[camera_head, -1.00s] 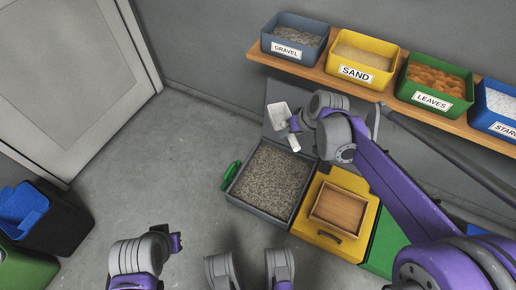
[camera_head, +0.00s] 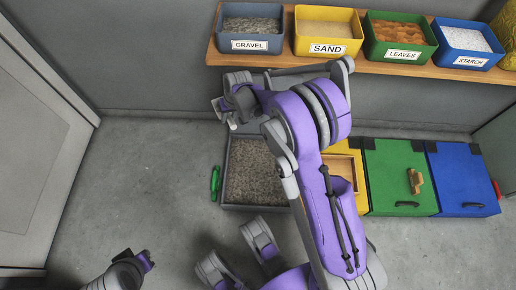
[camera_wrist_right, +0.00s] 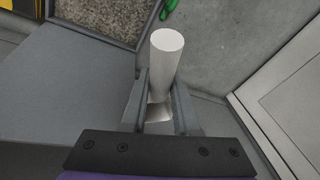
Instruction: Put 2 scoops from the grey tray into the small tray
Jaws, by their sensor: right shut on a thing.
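My right gripper (camera_head: 226,107) is raised above the back edge of the grey tray in the head view. In the wrist view, my right gripper (camera_wrist_right: 158,100) is shut on the scoop, whose white round handle (camera_wrist_right: 166,60) sticks out between the fingers. In the head view the scoop is mostly hidden, so I cannot tell what it holds. The grey tray (camera_head: 252,209) stands on the floor, full of grey gravel. The small wooden tray (camera_head: 352,160) sits on the yellow bin, partly hidden by my right arm. No left gripper fingers are recognisable.
A shelf (camera_head: 290,62) holds the gravel (camera_head: 250,33), sand (camera_head: 328,30), leaves (camera_head: 400,35) and starch (camera_head: 466,40) bins. Green (camera_head: 395,180) and blue (camera_head: 458,180) lidded bins stand on the right. A green object (camera_head: 214,183) lies left of the grey tray. The floor at left is clear.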

